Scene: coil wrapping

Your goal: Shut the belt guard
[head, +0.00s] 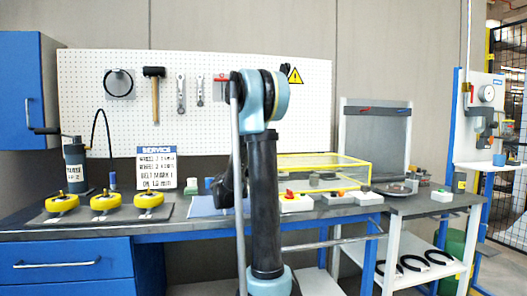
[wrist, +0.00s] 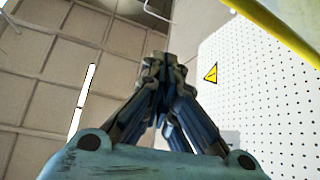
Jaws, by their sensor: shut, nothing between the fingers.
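A clear box with yellow edges, which looks like the belt guard (head: 345,172), stands on the bench right of my arm in the head view. My arm hides its left part, and I cannot tell whether it is fully shut. My gripper (wrist: 163,65) is shut and empty in the wrist view, its fingers together and pointing toward the wall and ceiling. It is not clearly seen in the head view, where my upright arm blocks the middle. A yellow bar (wrist: 275,28) crosses the upper right of the wrist view, apart from the fingers; I cannot tell whether it belongs to the guard.
A pegboard (head: 215,120) with tools and a yellow warning sign (head: 295,76) stands behind the bench. Several yellow-rimmed wheels (head: 117,201) sit at the left. A control box with a red knob (head: 293,202) and a white box (head: 361,198) stand before the guard.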

